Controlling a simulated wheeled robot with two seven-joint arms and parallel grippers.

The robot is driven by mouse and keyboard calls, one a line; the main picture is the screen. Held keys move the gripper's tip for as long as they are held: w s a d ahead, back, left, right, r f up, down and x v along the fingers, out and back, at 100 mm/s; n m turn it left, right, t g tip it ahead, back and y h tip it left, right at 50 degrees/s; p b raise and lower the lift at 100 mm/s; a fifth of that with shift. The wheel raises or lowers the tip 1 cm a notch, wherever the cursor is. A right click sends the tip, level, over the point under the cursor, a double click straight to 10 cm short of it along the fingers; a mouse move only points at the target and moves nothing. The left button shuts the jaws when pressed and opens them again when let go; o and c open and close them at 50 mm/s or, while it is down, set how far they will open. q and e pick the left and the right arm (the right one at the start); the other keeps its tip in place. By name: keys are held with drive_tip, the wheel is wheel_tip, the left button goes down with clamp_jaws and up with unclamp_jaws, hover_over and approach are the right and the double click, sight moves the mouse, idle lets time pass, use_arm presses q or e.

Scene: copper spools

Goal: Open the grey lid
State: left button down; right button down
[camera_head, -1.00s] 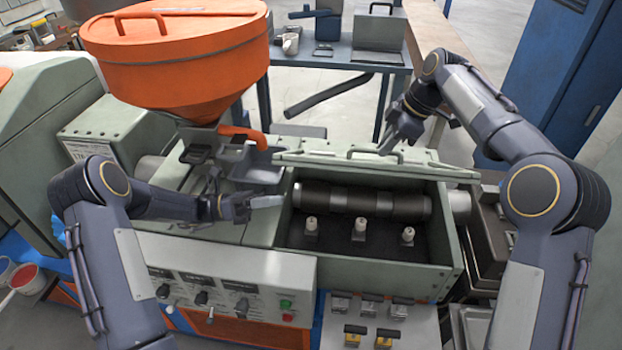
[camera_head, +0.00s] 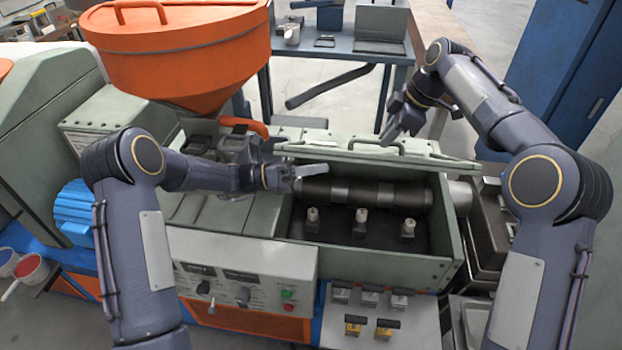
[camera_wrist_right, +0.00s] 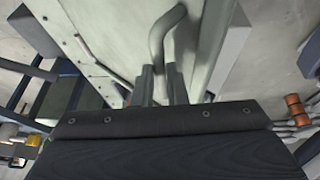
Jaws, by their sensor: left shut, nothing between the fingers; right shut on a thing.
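The grey-green lid (camera_head: 330,155) of the machine's open box shows almost edge-on along the box's back side in the head view. Its grey bar handle (camera_head: 362,140) is on it. My right gripper (camera_head: 388,136) is shut on the handle; in the right wrist view the fingers (camera_wrist_right: 160,84) grip the handle (camera_wrist_right: 172,32) against the broad pale lid (camera_wrist_right: 125,25). My left gripper (camera_head: 315,169) is shut and empty over the box's left rear corner, near the lid's left end; I cannot tell whether it touches anything.
The open box (camera_head: 378,265) holds a dark roller (camera_head: 365,194) and several small pale-topped fittings. An orange hopper (camera_head: 180,55) stands at back left, a blue-grey table (camera_head: 340,55) behind. A control panel (camera_head: 240,270) is at the front left.

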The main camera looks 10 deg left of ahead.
sight(316, 154)
drive_tip(key=shift+w+d+f, duration=0.25)
drive_tip(key=shift+f, duration=0.15)
use_arm(q)
drive_tip(key=shift+w+a+r, duration=0.1)
drive_tip(key=shift+w+r, duration=0.5)
drive_tip(key=shift+r, duration=0.2)
drive_tip(key=shift+w+r, duration=0.2)
drive_tip(key=shift+w, duration=0.1)
use_arm(e)
drive_tip(key=shift+a+f, duration=0.1)
drive_tip(key=shift+f, duration=0.05)
drive_tip(key=c, duration=1.8)
unclamp_jaws()
use_arm(q)
drive_tip(key=shift+w+f, duration=0.15)
drive_tip(key=shift+w, duration=0.15)
use_arm(e)
drive_tip(key=o, duration=0.3)
drive_tip(key=shift+w, duration=0.3)
drive_tip(key=shift+o, duration=0.2)
drive_tip(key=shift+a, duration=0.1)
use_arm(q)
drive_tip(key=shift+s, duration=0.1)
use_arm(e)
drive_tip(key=shift+r, duration=0.25)
